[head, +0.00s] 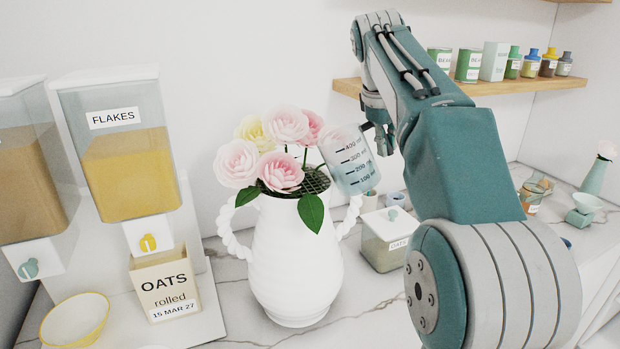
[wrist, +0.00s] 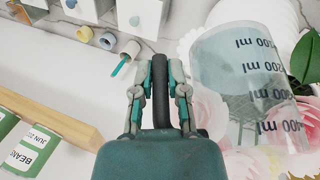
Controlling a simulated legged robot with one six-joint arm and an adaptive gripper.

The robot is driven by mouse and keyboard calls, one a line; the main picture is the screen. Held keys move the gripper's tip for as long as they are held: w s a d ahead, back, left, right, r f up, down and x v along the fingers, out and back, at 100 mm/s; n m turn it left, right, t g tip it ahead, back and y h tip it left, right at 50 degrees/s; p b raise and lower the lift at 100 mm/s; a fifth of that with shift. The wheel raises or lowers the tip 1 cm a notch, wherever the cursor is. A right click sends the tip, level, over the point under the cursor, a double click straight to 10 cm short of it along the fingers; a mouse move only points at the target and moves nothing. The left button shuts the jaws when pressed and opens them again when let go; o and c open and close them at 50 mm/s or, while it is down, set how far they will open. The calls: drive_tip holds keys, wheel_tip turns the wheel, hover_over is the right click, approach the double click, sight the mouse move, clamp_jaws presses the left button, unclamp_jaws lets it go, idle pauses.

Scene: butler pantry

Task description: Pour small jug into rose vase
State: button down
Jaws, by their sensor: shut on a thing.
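The small jug (head: 348,160) is clear with dark ml marks and a faint blue tint low down. It leans a little, its top to the left, beside and partly over the roses. My gripper (head: 384,138) is shut on its dark handle; the wrist view shows the fingers (wrist: 160,85) on either side of the handle, with the jug (wrist: 240,85) to the right. The rose vase (head: 295,265) is white, ribbed and two-handled, upright on the counter. Pink and yellow roses (head: 282,155) and a dark mesh fill its mouth. I see no stream; the jug's exact liquid level is unclear.
A FLAKES dispenser (head: 125,150), OATS box (head: 165,285) and yellow-rimmed bowl (head: 75,320) stand left. A lidded container (head: 388,240) stands right of the vase. A wooden shelf (head: 500,87) with tins and bottles is behind my arm. A small green vase (head: 594,177) stands far right.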

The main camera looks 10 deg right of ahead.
drive_tip(key=shift+r+t+y, duration=0.25)
drive_tip(key=shift+t+y, duration=0.05)
drive_tip(key=shift+y, duration=0.35)
drive_tip(key=shift+r+t+y, duration=0.25)
drive_tip(key=shift+t+y, duration=0.05)
drive_tip(key=shift+y, duration=0.35)
drive_tip(key=shift+s, duration=0.1)
